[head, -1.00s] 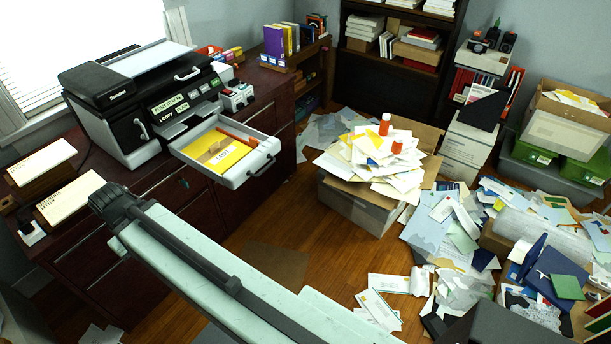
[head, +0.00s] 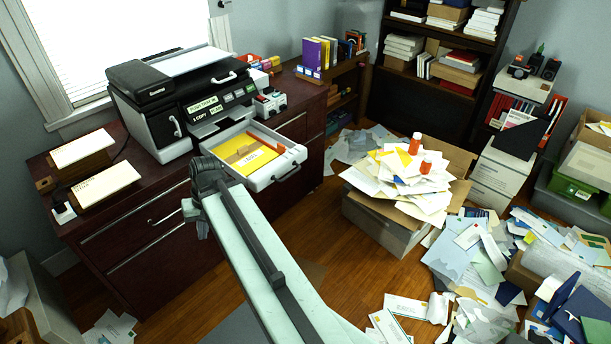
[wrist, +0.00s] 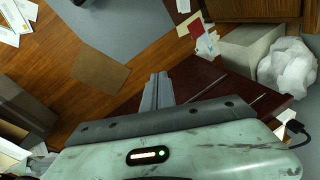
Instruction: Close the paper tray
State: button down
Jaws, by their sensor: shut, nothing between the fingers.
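The paper tray (head: 262,185) is a white drawer pulled out from the front of the black and white printer (head: 168,142). It holds yellow paper marked LEGAL, an orange piece sits in its right side, and its front has a dark handle. In the head view my arm's end overlaps the tray's near left corner; I cannot tell whether they touch. The tray is not visible in the wrist view.
The printer stands on a dark red wooden cabinet (head: 150,238) with drawers. Two letter boxes (head: 104,182) stand at its left end. A box heaped with envelopes (head: 385,228) stands on the floor to the right. Papers litter the right floor; some wooden floor between is clear.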

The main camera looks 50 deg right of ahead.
jog(key=s+d+m+t+b, duration=0.1)
jog(key=s+d+m+t, duration=0.2)
jog(key=d, duration=0.8)
jog(key=s+d+m+t+b, duration=0.15)
jog(key=d+m, duration=0.25)
jog(key=d, duration=0.6)
jog(key=s+d+r+m+t+h+b, duration=0.15)
jog(key=s+d+m, duration=0.25)
jog(key=s+d, duration=0.4)
jog(key=s+d+r+m+t+h, duration=0.25)
jog(key=s+d, duration=0.35)
jog(key=d, duration=0.4)
jog(key=w+f+b, duration=0.4)
jog(key=w, duration=0.8)
jog(key=shift+d+f+y+b, duration=0.35)
jog(key=shift+d+y+b, duration=0.05)
jog(key=shift+d, duration=0.05)
jog(key=shift+m, duration=0.25)
jog(key=shift+d, duration=0.15)
